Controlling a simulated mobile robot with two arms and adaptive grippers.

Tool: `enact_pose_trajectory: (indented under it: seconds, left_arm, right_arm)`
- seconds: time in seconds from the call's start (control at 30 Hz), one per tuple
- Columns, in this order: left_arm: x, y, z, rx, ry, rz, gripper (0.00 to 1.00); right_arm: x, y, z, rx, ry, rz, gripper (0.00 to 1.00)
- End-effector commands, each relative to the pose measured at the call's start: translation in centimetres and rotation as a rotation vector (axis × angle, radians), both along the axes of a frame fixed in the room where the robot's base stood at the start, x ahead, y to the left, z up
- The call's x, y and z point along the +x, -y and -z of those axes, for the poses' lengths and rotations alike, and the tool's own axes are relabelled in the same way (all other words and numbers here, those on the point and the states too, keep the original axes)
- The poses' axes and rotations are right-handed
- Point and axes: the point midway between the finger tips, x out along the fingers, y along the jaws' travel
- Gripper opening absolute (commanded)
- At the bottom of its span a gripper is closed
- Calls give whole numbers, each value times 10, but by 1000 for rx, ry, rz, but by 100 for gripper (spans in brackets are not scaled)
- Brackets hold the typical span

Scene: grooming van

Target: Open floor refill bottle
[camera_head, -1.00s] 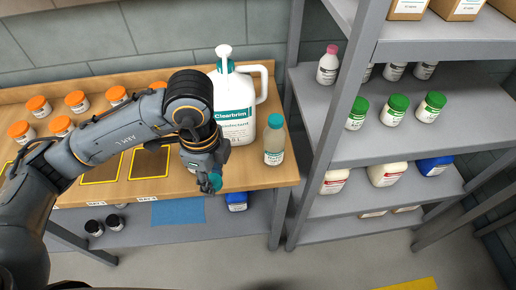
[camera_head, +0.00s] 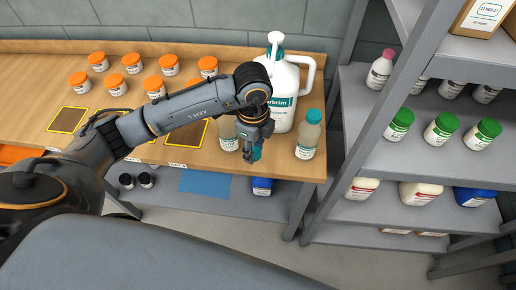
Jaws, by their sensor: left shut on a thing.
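My left gripper (camera_head: 257,150) points down near the front edge of the wooden bench (camera_head: 45,129). It is shut on a small teal piece that looks like a bottle cap; the fingers hide much of it. A small translucent bottle (camera_head: 228,134) stands on the bench just left of the gripper; my arm hides its top. A similar bottle with a teal cap (camera_head: 308,135) stands upright to the right, apart from the gripper. I cannot read which is the floor refill bottle. My right gripper is out of view.
A large white pump jug (camera_head: 284,85) stands behind the gripper. Several orange-lidded jars (camera_head: 131,62) and yellow-edged dark mats (camera_head: 68,120) are on the bench to the left. A grey shelf rack (camera_head: 400,160) with green-lidded jars (camera_head: 440,129) stands right. Dark jars (camera_head: 145,180) sit below.

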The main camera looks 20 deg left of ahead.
Motion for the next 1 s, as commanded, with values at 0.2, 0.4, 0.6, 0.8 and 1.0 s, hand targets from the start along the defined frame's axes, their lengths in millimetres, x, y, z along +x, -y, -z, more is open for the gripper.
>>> enact_pose_trajectory:
  seconds: [0.2, 0.4, 0.6, 0.8, 1.0]
  left_arm:
    - [22, -2, 25, -2, 0, -2, 0]
    - [28, -3, 41, 1, -5, -1, 0]
    - [29, -3, 63, 0, 0, 0, 0]
    - [29, -3, 65, -1, 2, 0, 0]
    - [29, -3, 68, -1, 2, 0, 42]
  right_arm:
    - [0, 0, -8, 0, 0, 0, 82]
    - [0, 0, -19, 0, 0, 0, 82]
    - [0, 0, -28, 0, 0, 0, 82]
    - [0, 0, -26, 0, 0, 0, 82]
    - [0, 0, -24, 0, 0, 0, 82]
